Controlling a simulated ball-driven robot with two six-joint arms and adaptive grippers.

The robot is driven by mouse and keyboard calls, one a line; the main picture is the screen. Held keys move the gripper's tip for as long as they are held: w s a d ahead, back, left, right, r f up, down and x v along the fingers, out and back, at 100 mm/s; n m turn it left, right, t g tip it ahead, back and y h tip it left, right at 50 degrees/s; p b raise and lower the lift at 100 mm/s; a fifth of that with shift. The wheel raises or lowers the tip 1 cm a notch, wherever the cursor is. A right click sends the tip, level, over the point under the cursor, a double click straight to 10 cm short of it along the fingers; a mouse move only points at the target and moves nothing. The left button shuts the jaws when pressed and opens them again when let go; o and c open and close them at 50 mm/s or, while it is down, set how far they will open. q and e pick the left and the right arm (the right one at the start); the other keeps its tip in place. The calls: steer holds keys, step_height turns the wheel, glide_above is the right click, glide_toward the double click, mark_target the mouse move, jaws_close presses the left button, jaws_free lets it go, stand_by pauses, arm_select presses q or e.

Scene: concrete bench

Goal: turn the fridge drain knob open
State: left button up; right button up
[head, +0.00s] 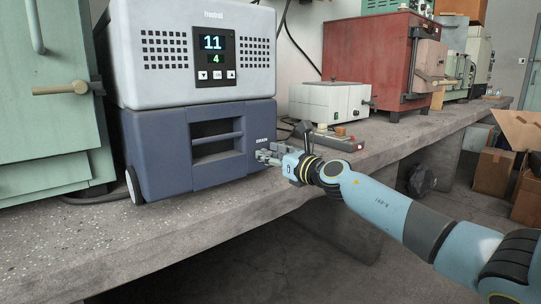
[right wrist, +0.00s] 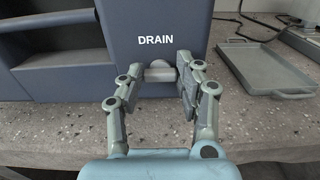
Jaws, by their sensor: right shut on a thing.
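The fridge (head: 165,165) is a dark blue box with a pale grey top, standing on the concrete bench. Its display (head: 214,50) reads 11 and 4. In the right wrist view the drain knob (right wrist: 160,73) is a pale grey piece with a level bar, below the word DRAIN on the fridge front (right wrist: 160,20). My right gripper (head: 262,156) reaches the fridge's lower right front from the right. Its fingers (right wrist: 161,75) are shut on the knob, one at each side. In the head view the knob is hidden by the gripper. My left gripper is not in view.
A grey tray (right wrist: 268,68) lies on the bench (head: 205,225) right of the fridge. A white device (head: 330,102) and a red oven (head: 370,62) stand further back. A green cabinet (head: 45,120) is at the left. The bench before the fridge is clear.

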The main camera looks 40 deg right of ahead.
steer(key=shift+m, duration=0.5)
steer(key=m+p, duration=0.2)
steer(key=m, duration=0.3)
steer(key=shift+d+m, duration=0.1)
steer(key=shift+m, duration=0.3)
steer(key=m+p, duration=0.1)
steer(key=m, duration=0.1)
steer(key=shift+m, duration=0.4)
steer(key=m+p, duration=0.2)
steer(key=m, duration=0.2)
steer(key=shift+d, duration=0.1)
steer(key=shift+m, duration=1)
steer(key=shift+f+m+p, duration=0.15)
steer(key=shift+m+p, duration=0.4)
steer(key=shift+m, duration=0.65)
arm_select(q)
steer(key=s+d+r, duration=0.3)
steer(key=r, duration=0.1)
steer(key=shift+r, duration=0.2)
arm_select(e)
steer(key=shift+f, duration=0.1)
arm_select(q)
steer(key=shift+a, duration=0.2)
